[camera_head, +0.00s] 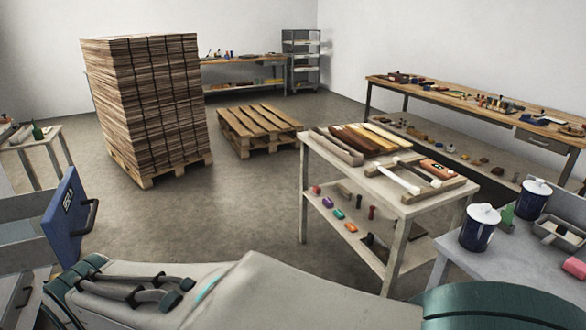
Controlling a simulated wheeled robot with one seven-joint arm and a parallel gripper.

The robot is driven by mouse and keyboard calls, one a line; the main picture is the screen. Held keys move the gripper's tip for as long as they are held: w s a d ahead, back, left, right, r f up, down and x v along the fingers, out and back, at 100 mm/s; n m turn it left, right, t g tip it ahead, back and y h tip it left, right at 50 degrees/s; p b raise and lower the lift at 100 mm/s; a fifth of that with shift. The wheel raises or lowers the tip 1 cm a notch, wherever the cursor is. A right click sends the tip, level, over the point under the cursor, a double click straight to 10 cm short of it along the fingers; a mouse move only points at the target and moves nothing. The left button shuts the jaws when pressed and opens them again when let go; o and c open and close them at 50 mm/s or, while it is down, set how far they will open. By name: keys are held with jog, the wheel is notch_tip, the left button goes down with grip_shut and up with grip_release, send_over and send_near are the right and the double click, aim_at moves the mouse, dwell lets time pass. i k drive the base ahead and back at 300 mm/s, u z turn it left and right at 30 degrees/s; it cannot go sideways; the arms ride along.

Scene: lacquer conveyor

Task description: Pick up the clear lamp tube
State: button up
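A pale, whitish rod (398,179) lies slantwise on the top of the light work table (345,172) at right of centre. It may be the clear lamp tube; at this size I cannot tell whether it is see-through. It lies next to a shallow wooden tray (433,194) with other pieces in and around it.
Dark and yellow bars (366,138) lie at the table's far end. A lower shelf (333,215) holds small coloured pieces. Two lidded dark-blue pots (478,236) (532,200) stand at right. A tall wood stack (150,105) and pallet (257,127) stand behind. The floor between is clear.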

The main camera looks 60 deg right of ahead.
aim_at(415, 190)
jog(key=z, duration=2.9)
jog(key=k, duration=0.65)
jog(key=z, duration=0.45)
jog(key=i, duration=2.25)
jog(key=u, duration=0.95)
